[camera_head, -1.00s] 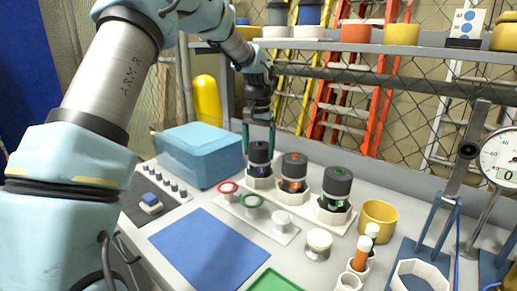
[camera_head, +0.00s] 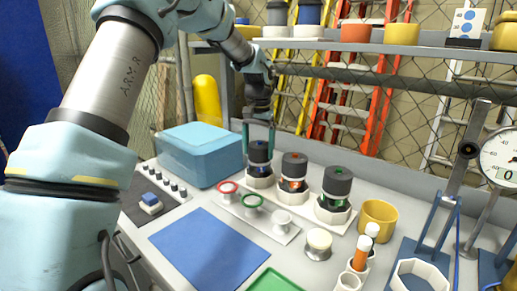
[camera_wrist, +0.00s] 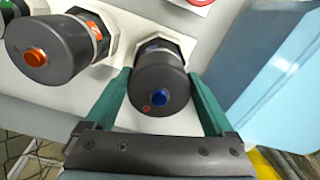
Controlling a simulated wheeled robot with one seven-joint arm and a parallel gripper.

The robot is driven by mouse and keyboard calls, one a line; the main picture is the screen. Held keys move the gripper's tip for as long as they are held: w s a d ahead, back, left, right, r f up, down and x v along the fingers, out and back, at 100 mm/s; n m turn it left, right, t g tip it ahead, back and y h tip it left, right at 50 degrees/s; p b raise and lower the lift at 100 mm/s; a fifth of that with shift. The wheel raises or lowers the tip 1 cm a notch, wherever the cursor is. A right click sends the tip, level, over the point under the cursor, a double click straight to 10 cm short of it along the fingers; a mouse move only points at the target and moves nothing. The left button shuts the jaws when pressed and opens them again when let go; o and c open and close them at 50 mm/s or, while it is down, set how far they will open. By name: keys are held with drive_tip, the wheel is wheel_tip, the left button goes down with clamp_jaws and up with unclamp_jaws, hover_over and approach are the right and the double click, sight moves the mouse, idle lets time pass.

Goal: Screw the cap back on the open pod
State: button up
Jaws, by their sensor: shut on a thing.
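Three dark-capped pods stand in white nut-shaped holders on the bench. My gripper (camera_head: 259,140) is upright over the leftmost pod, with its green fingers shut on either side of that pod's dark cap (camera_head: 259,152). In the wrist view this cap (camera_wrist: 158,86) has a blue button and a small red mark, and sits between the fingertips. The cap hides most of the blue-banded pod body (camera_wrist: 160,45); whether it is seated or fully threaded I cannot tell. The orange-buttoned pod (camera_head: 294,166) and green-buttoned pod (camera_head: 337,183) stand to the right, both capped.
A blue box (camera_head: 196,160) stands close to the left of the held pod. A plate with red (camera_head: 228,187) and green (camera_head: 253,201) rings lies in front. A yellow cup (camera_head: 378,218) and a gauge stand (camera_head: 500,160) are at right. The blue mat (camera_head: 210,245) is bare.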

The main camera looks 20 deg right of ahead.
drive_tip(key=m+p, duration=0.2)
drive_tip(key=m, duration=0.1)
drive_tip(key=shift+r+m, duration=0.15)
drive_tip(key=shift+m, duration=0.25)
drive_tip(key=m+p, duration=0.3)
drive_tip(key=m, duration=0.1)
drive_tip(key=shift+s+d+m, duration=0.1)
drive_tip(key=shift+m, duration=0.2)
drive_tip(key=m+p, duration=0.3)
drive_tip(key=m, duration=0.2)
drive_tip(key=shift+s, duration=0.15)
drive_tip(key=shift+f+m+p, duration=0.2)
drive_tip(key=shift+m+p, duration=0.45)
drive_tip(key=shift+m, duration=0.3)
drive_tip(key=shift+f+m+p, duration=0.2)
drive_tip(key=shift+m+p, duration=0.45)
drive_tip(key=shift+m, duration=0.3)
drive_tip(key=o, duration=0.9)
drive_tip(key=shift+o, duration=0.3)
drive_tip(key=shift+r, duration=0.15)
